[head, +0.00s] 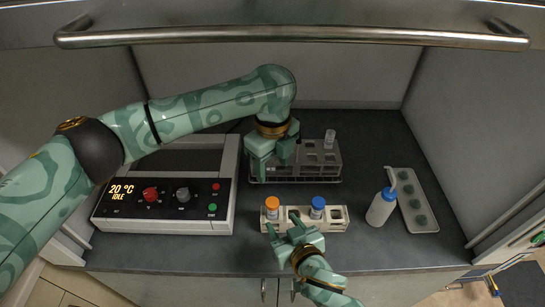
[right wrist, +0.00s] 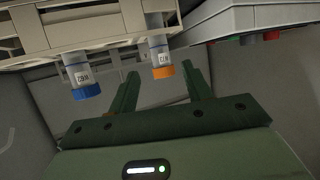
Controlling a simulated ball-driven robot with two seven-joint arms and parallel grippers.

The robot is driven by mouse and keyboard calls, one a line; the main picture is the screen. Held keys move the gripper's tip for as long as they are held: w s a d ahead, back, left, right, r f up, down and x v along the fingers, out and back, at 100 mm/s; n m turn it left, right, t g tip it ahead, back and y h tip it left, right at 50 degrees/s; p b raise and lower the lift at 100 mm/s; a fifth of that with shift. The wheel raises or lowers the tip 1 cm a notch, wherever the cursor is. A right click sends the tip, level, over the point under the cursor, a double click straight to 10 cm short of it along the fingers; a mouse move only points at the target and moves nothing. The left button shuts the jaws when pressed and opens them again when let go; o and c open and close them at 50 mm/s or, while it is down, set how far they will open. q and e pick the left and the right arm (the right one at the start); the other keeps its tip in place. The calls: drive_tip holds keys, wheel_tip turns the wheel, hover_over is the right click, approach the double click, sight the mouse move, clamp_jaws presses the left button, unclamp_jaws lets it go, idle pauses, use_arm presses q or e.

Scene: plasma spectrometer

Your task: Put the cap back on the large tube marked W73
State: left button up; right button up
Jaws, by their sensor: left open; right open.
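The front beige rack (head: 300,222) holds an orange-capped tube (head: 271,206) and a blue-capped tube (head: 317,206). My left gripper (head: 262,172) is open, pointing down at the left end of the grey rack. My right gripper (head: 280,226) is open in front of the beige rack. In the right wrist view, the orange cap (right wrist: 163,72) shows between its fingers; the blue cap (right wrist: 86,92) is outside them.
A heating block device (head: 165,205) reading 20 °C IDLE stands at left. A white bottle with a blue top (head: 380,208) and a pale tray with several green round items (head: 408,184) are at right. A metal bar (head: 290,38) crosses above. The counter's front right is clear.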

drive_tip(key=v, duration=1)
drive_tip(key=shift+s+p, duration=0.25)
drive_tip(key=shift+p, duration=0.15)
drive_tip(key=shift+d, duration=0.15)
